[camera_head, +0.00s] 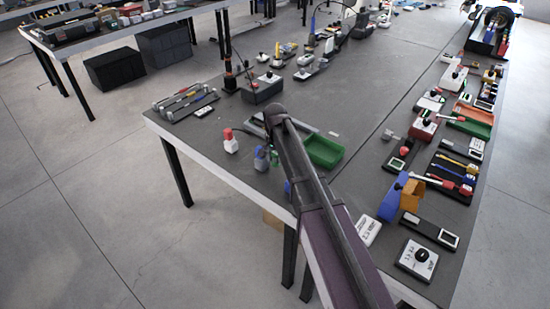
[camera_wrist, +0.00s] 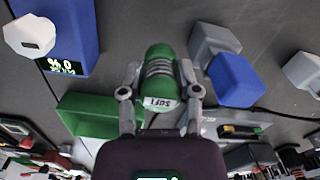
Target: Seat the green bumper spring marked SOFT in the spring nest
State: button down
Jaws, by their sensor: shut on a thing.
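A green spring piece (camera_wrist: 160,75) with grey coils and a white label reading SOFT, upside down in the wrist view, sits between the two fingers of my gripper (camera_wrist: 159,84). My gripper is shut on it, one grey finger on each side. In the head view the green piece (camera_head: 275,156) shows small beside my arm, close to the near left corner of the bench. I cannot pick out the spring nest for certain in either view; my arm hides part of the bench there.
A blue block with a lit display (camera_wrist: 69,39) is left in the wrist view. A grey-and-blue piece (camera_wrist: 233,80) is close right. A green tray (camera_head: 323,150) lies beside my arm. A red-topped white bottle (camera_head: 230,141) stands near the bench edge. Tools crowd the right side.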

aim_at(275, 154)
jog(key=shift+r+p, duration=2.2)
jog(key=shift+r, duration=0.4)
jog(key=shift+s, duration=0.1)
